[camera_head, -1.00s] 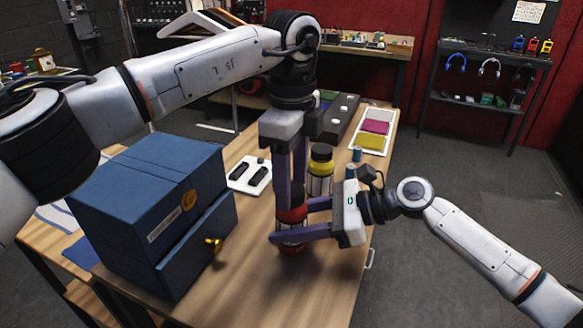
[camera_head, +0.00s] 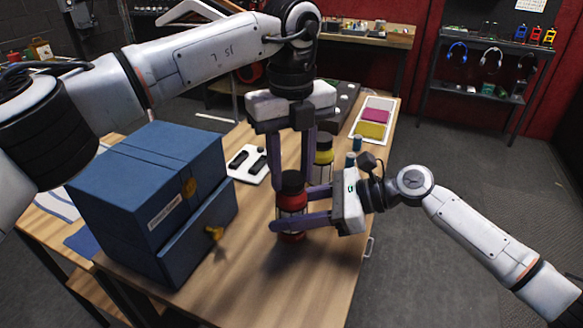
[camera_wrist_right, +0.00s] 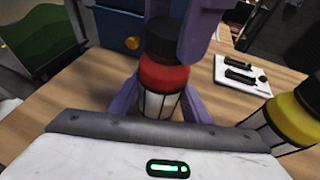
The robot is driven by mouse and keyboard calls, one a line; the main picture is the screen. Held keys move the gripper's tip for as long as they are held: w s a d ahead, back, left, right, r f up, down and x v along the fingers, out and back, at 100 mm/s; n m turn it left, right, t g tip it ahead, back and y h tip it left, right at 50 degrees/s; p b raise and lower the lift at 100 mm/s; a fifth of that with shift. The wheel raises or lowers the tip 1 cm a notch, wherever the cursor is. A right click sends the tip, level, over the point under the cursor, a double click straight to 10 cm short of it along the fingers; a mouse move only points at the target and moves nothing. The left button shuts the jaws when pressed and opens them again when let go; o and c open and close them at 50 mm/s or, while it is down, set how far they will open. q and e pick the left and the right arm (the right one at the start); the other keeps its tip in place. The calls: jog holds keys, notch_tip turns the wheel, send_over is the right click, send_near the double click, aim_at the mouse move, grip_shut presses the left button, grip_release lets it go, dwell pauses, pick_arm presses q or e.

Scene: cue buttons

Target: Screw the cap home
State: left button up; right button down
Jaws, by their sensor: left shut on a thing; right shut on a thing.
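A red bottle with a pale, dark-striped body (camera_head: 290,226) stands upright on the wooden table, with a black cap (camera_head: 293,180) on top. The bottle's red shoulder (camera_wrist_right: 163,74) and the cap (camera_wrist_right: 168,40) also show in the right wrist view. My left gripper (camera_head: 292,176) points straight down from above and is shut on the cap. My right gripper (camera_head: 289,210) comes in level from the right and is shut around the bottle's body below the cap. The fingers hide part of the bottle, and I cannot tell whether a gap remains under the cap.
A yellow bottle with a black top (camera_head: 323,158) stands just behind. A blue cabinet (camera_head: 150,200) with a slightly projecting drawer and brass knob is at the left. A white plate with black bars (camera_head: 247,165) and a tray of coloured pads (camera_head: 373,122) lie farther back. The front table is clear.

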pick_arm(q)
jog(key=m, duration=0.4)
jog(key=shift+m, duration=0.3)
jog(key=m, duration=0.8)
jog(key=shift+m, duration=0.4)
jog(key=m, duration=1.4)
jog(key=shift+m, duration=0.4)
jog(key=m, duration=0.4)
jog(key=o, duration=1.2)
jog(key=shift+c, duration=0.2)
